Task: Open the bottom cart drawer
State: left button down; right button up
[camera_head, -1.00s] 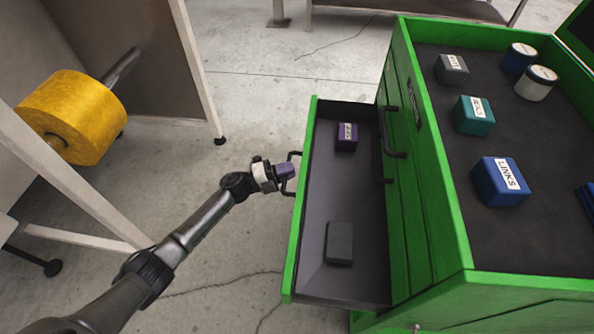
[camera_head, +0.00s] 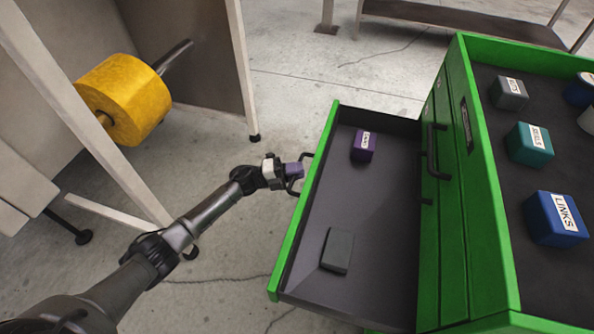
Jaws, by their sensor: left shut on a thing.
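The green cart (camera_head: 492,235) stands at the right. Its low drawer (camera_head: 375,225) is pulled well out to the left, with its dark inside showing. A purple labelled box (camera_head: 363,146) and a dark grey box (camera_head: 338,250) lie in it. The drawer's black handle (camera_head: 308,157) is on its green front. My left gripper (camera_head: 294,171) is at this handle, shut on it; the fingertips partly hide the grip. My right gripper is out of view.
Labelled boxes, grey (camera_head: 509,92), teal (camera_head: 530,144) and blue (camera_head: 555,218), sit on the cart top. A yellow roll (camera_head: 124,99) on a pale frame (camera_head: 245,75) stands at the left. The concrete floor left of the drawer is mostly clear.

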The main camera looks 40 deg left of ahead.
pick_arm(q)
jog(key=c, duration=1.1)
grip_release()
jog(key=shift+c, duration=0.2)
jog(key=p+v, duration=0.3)
jog(key=v, duration=1)
jog(key=shift+s+a, duration=0.2)
jog(key=shift+a, duration=0.15)
jog(key=shift+f, duration=0.1)
